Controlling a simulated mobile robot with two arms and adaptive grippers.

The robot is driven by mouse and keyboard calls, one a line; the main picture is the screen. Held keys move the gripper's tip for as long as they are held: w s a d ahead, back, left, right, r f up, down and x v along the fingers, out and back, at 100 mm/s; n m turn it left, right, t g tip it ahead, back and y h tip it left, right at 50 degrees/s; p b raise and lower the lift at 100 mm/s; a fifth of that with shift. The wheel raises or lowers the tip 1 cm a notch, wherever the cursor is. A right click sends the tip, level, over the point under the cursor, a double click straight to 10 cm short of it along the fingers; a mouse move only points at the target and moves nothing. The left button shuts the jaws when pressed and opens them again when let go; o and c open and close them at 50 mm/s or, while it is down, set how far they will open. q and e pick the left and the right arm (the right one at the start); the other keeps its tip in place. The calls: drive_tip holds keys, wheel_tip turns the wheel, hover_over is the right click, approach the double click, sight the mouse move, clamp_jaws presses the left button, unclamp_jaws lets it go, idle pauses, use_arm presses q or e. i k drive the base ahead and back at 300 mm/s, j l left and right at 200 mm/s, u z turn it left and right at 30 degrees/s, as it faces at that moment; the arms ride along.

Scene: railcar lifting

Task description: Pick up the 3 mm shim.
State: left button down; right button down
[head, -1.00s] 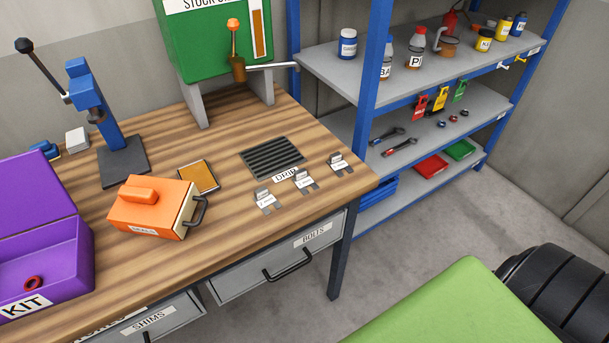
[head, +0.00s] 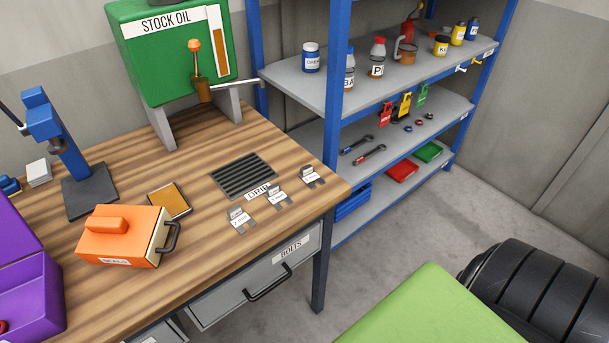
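Three small grey metal shims lie in a slanting row near the right end of the wooden workbench (head: 205,262): a near-left shim (head: 241,226), a middle shim (head: 278,202) and a far-right shim (head: 313,181). Each has two prongs and an upright tab with a white label. The label print is too small to read, so I cannot tell which one is the 3 mm shim. The shims lie apart from each other and nothing covers them. Neither of my grippers is in view.
A drip grate (head: 243,177) lies just behind the shims. A green stock oil tank (head: 160,65) stands at the back. An orange seals box (head: 120,240) and a purple box (head: 30,290) are left. A bolts drawer (head: 270,275) is below. A blue-framed shelf (head: 334,90) stands right.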

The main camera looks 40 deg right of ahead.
sight(274, 194)
drive_tip(key=k+l+z, duration=0.15)
drive_tip(key=l, duration=0.7)
drive_tip(key=l+z, duration=0.1)
drive_tip(key=l, duration=0.7)
